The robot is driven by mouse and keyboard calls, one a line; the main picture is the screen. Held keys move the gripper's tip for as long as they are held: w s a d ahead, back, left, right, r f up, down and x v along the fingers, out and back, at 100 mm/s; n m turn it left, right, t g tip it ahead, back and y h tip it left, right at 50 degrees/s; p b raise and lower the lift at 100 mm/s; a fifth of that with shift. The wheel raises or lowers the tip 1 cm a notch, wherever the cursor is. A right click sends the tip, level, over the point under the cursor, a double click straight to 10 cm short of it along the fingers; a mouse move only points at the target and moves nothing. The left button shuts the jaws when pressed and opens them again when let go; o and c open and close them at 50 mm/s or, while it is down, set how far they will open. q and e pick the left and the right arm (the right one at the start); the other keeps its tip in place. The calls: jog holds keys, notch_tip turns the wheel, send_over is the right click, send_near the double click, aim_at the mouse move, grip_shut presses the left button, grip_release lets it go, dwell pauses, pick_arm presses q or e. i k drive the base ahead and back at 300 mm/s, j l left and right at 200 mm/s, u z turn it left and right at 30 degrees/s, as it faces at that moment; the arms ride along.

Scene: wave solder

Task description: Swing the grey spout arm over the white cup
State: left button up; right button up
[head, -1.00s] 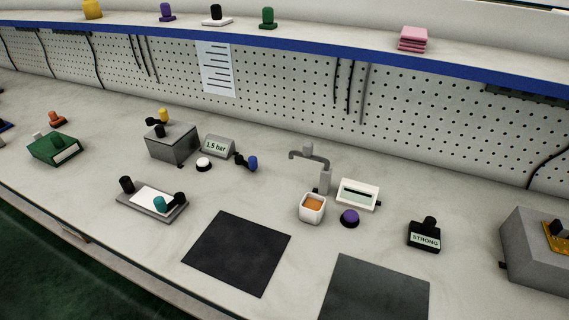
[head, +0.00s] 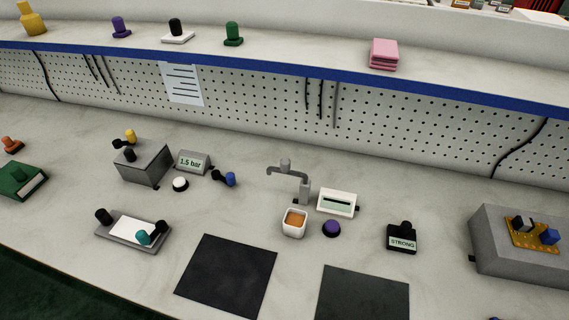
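The grey spout arm (head: 285,170) sits on top of a short grey post (head: 305,190) on the bench. It points to the left and a little back, and its tip bends down at the left end. The white cup (head: 293,230) stands just in front of the post and has an orange-brown content. The spout tip is behind and to the left of the cup, not above it. Neither of my grippers is in view.
A white display box (head: 337,202) and a purple button (head: 331,228) stand right of the cup. A black STRONG block (head: 401,238) is farther right. Two dark mats (head: 227,275) lie in front. A grey 1.5 bar display (head: 193,162) stands left.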

aim_at(286, 162)
jog(key=k+j+z, duration=0.1)
jog(key=z, duration=0.4)
jog(key=k+z, duration=0.3)
jog(key=z, duration=0.15)
